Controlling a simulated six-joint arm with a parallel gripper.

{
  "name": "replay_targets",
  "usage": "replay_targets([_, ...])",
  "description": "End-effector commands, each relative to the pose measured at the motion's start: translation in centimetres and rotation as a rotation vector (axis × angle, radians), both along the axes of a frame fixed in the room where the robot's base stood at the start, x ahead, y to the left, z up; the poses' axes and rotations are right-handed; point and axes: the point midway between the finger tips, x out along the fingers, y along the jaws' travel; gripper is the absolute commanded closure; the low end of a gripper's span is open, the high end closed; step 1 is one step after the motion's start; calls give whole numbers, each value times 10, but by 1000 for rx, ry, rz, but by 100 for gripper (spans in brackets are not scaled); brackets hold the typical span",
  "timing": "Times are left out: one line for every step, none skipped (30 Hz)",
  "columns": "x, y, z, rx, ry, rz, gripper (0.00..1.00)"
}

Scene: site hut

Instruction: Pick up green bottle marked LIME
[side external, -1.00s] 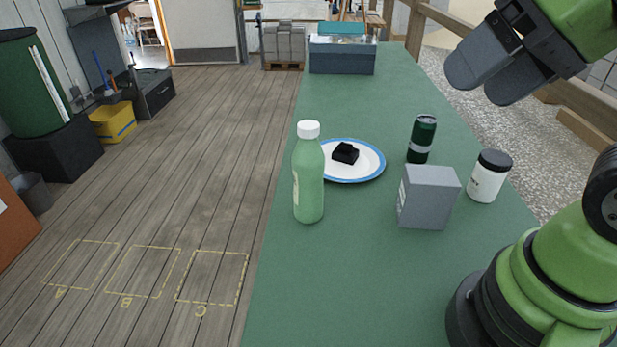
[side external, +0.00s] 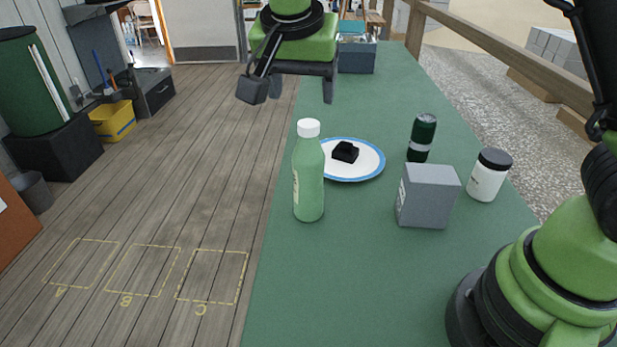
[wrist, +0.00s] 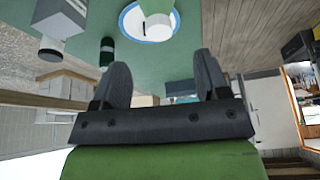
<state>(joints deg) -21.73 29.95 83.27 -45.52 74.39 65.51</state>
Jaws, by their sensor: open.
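The green bottle with a white cap (side external: 308,180) stands upright on the green table, near its left edge in the side view. Its label is turned to the left and I cannot read it. In the wrist view, a white cap with pale green beyond it (wrist: 158,27), apparently this bottle, shows at the top edge in front of the plate. My gripper (side external: 289,92) is open and empty, in the air above and behind the bottle in the side view. Its two spread fingers also show in the wrist view (wrist: 162,72).
A white plate with a blue rim (side external: 362,172) is right behind the bottle and holds a black block (side external: 345,152). A dark green can (side external: 421,138), a grey box (side external: 428,197) and a white jar with a black lid (side external: 489,176) stand to the right. The front table area is clear.

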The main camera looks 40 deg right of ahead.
Motion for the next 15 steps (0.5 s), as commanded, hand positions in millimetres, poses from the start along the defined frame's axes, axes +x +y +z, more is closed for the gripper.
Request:
replay_targets([1,-4,-9,-2,7,-2,32])
replay_targets([2,-5,-13,-2,6,-3,32])
replay_targets([3,-7,-19,-2,6,-1,32])
replay_targets([4,-8,-23,-2,6,-1,32])
replay_targets([5,-10,-26,-1,5,-1,32])
replay_targets([6,-11,-30,0,5,-2,32])
replay_targets([7,-11,-32,1,4,-1,32])
replay_targets([7,-12,-33,1,4,-1,32])
replay_targets([8,-13,-36,1,4,-1,32])
replay_targets([8,-14,-38,1,4,-1,32])
replay_targets([9,-15,-41,1,5,-2,32])
replay_targets([10,-17,-46,0,6,-1,32])
replay_targets([11,-19,-50,0,6,-1,32])
replay_targets([12,-21,-55,0,6,-1,32])
replay_targets([14,-23,-61,1,8,-1,32])
